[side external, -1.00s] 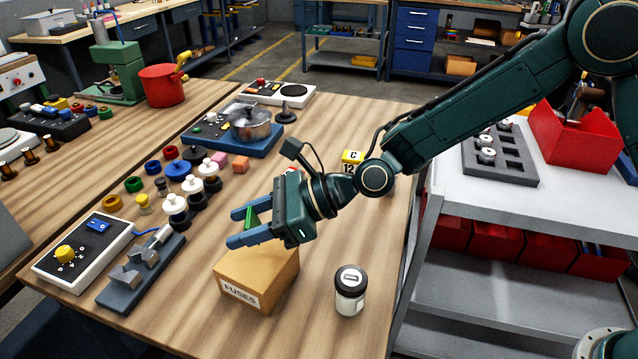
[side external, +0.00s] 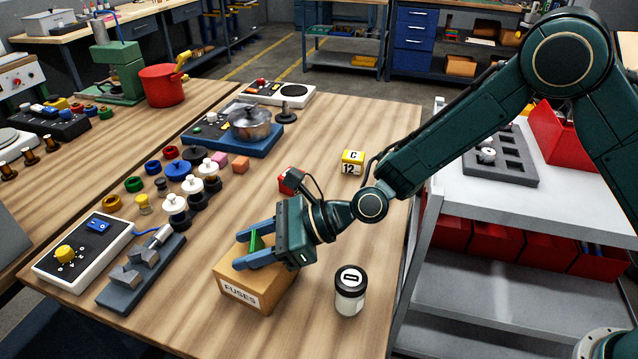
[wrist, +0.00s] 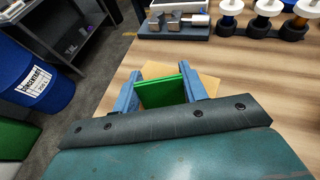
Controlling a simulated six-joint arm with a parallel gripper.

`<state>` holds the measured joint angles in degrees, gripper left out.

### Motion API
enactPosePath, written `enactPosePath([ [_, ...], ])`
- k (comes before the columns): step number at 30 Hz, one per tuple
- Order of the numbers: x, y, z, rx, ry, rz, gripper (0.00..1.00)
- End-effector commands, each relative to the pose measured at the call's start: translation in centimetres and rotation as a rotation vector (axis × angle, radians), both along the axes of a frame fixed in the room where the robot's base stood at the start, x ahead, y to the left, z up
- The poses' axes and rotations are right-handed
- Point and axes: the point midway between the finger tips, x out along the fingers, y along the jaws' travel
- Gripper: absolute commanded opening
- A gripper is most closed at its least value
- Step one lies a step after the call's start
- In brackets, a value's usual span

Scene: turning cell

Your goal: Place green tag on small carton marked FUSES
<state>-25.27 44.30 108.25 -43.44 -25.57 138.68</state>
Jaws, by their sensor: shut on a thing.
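The small carton marked FUSES (side external: 240,291) is a brown box near the front edge of the wooden table in the side view. My gripper (side external: 254,248) is over the carton's top, its blue fingers shut on the green tag (side external: 256,241). In the wrist view the green tag (wrist: 161,92) stands between the two fingers, and part of the carton's tan top (wrist: 163,70) shows beyond it. I cannot tell whether the tag touches the carton.
A jar with a black lid (side external: 350,290) stands right of the carton. A grey vise fixture (side external: 142,272) and a switch box (side external: 84,252) lie to the left. Several knobs and rings (side external: 180,185) stand behind. A yellow block (side external: 352,162) stands farther back.

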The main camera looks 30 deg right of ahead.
Motion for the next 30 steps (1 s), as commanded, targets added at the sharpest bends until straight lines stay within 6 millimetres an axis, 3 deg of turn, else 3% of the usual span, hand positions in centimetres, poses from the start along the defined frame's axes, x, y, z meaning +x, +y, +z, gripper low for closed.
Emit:
enactPosePath([
  [7, 0.0, 0.0, -0.3, -0.001, 0.001, 0.001, 0.22],
  [8, 0.0, 0.0, -0.3, -0.001, 0.000, 0.000, 0.49],
  [10, 0.0, 0.0, -0.3, -0.001, 0.000, 0.000, 0.62],
  [11, 0.0, 0.0, -0.3, -0.001, 0.000, 0.000, 0.65],
  [23, 0.0, 0.0, 0.1, 0.000, -0.001, 0.000, 0.65],
  [30, -0.6, -1.5, 0.7, -0.001, 0.001, -0.001, 0.65],
])
